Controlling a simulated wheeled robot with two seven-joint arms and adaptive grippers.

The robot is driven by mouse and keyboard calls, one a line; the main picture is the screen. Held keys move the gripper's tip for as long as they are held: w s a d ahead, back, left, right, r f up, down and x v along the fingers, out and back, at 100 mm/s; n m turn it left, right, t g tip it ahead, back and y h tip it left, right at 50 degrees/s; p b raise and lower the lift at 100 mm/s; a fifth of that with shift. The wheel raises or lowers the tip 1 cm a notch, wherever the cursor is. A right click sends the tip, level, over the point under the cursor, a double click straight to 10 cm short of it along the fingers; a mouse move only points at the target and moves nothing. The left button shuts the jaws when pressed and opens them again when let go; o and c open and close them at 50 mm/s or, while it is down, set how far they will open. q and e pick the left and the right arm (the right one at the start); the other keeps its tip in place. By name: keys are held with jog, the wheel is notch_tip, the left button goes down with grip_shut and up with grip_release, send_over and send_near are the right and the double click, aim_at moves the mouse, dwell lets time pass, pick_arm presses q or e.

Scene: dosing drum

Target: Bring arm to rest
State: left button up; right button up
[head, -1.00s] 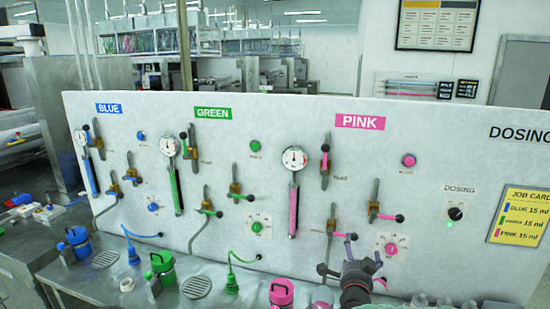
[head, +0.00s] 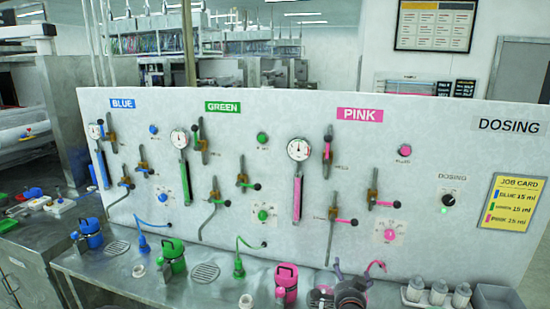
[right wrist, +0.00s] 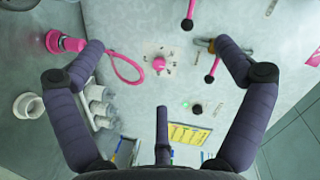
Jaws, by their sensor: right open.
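My right gripper (head: 352,272) is low in the head view, in front of the panel's pink section, near the bench edge. In the right wrist view its two fingers (right wrist: 161,46) are spread wide with nothing between them. Beyond them show the panel's pink dial (right wrist: 158,63), a pink hose fitting (right wrist: 66,43) with its looped hose, and the dosing knob (right wrist: 196,110). The gripper appears clear of the panel. My left gripper is in neither view.
The white dosing panel (head: 470,160) stands upright behind the bench (head: 120,275). Blue (head: 88,232), green (head: 172,255) and pink (head: 286,282) containers stand along the bench. White bottles (head: 438,290) sit in a tray right of my gripper. The job card (head: 514,203) is at right.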

jog(key=s+a+f+n+g+y+b, duration=0.15)
jog(key=s+f, duration=0.25)
jog(key=f, duration=0.6)
jog(key=s+a+f+n+g+y+b, duration=0.1)
jog(key=s+a+f+n+g+b, duration=0.2)
jog(key=f, duration=0.7)
jog(key=s+a+f+n+g+y, duration=0.1)
jog(key=s+a+f+g+y, duration=0.15)
jog(key=s+f, duration=0.55)
jog(key=s+a+f+n+g+y+b, duration=0.1)
jog(key=s+f+g, duration=0.3)
jog(key=s+f, duration=0.5)
jog(key=s+a+f+n+g+y+b, duration=0.1)
jog(key=s+a+f+n+g+b, duration=0.2)
jog(key=s+f, duration=0.6)
jog(key=s+a+g, duration=0.1)
jog(key=s, duration=0.3)
jog(key=shift+f+n, duration=0.15)
jog(key=shift+n, duration=0.2)
